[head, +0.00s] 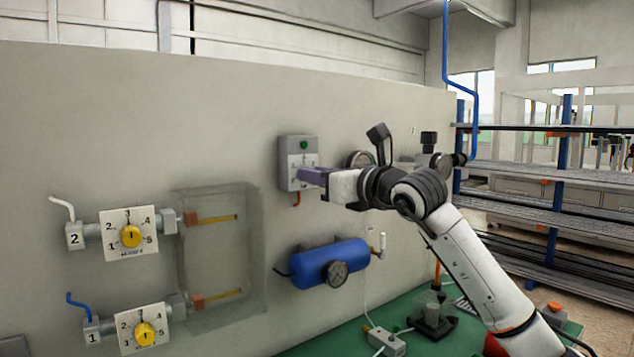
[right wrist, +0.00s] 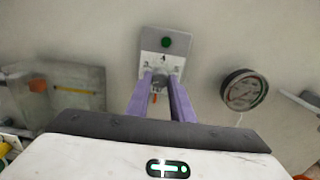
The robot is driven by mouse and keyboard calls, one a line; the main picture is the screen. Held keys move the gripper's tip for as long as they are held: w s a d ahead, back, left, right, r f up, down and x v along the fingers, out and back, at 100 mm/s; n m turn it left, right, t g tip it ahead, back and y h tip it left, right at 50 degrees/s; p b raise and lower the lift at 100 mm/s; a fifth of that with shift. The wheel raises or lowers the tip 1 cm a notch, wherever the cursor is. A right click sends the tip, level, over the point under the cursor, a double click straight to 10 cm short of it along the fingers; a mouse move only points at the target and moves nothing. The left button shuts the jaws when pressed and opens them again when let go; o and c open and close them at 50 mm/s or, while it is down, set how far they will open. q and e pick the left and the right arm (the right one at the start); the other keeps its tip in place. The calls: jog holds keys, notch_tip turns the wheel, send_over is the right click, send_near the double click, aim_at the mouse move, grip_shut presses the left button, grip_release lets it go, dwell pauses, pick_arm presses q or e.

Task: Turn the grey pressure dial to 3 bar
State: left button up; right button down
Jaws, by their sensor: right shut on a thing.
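The grey dial box (head: 288,150) is fixed to the wall, with a green round button or lamp (head: 304,145) at its top. It also shows in the right wrist view (right wrist: 150,45), where a numeral 4 is readable above the fingertips. My right gripper (head: 306,177) reaches the box from the right, its purple fingers at the lower face. In the right wrist view the fingers (right wrist: 160,80) are shut on the grey pressure dial, which they mostly hide. The dial's exact setting cannot be read. My left gripper is not in view.
Two yellow dials (head: 131,236) (head: 145,334) on white scale plates sit at the left, beside a clear box (head: 222,255). A blue tank (head: 330,262) with a gauge is below the grey box. A round gauge (right wrist: 243,90) is to its right. A green bench (head: 335,340) lies below.

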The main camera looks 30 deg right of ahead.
jog(key=m+b, duration=0.3)
jog(key=m, duration=0.6)
jog(key=shift+m, duration=0.4)
dwell(0.4)
jog(key=c, duration=1.5)
grip_release()
jog(key=shift+c, duration=0.2)
